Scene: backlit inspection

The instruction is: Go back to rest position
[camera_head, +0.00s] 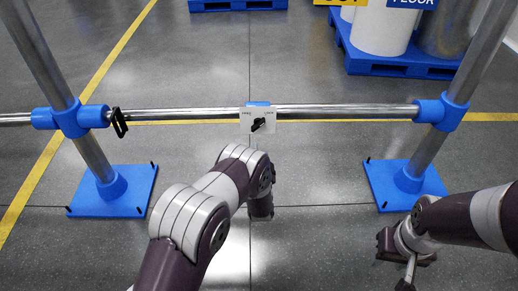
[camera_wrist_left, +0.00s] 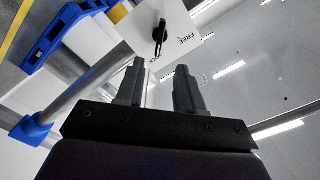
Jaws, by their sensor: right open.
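A white panel (camera_head: 246,115) with a black knob (camera_head: 259,125) sits at the middle of the horizontal metal rail. The left wrist view shows the panel (camera_wrist_left: 178,48) and its knob (camera_wrist_left: 160,32) close up, with the word FREE printed beside the knob. My left gripper (camera_wrist_left: 161,85) shows there with its two grey fingers apart and nothing between them, just short of the panel. In the head view my left arm reaches towards the panel, and its fingers cannot be made out. My right gripper (camera_head: 406,272) is low at the right, open, well away from the panel.
The metal rail (camera_head: 345,110) joins two slanted posts on blue foot plates (camera_head: 140,190) (camera_head: 378,180). A black clip (camera_head: 119,122) hangs on the rail's left part. Blue pallets (camera_head: 400,62) with drums stand behind. The grey floor between the foot plates is open.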

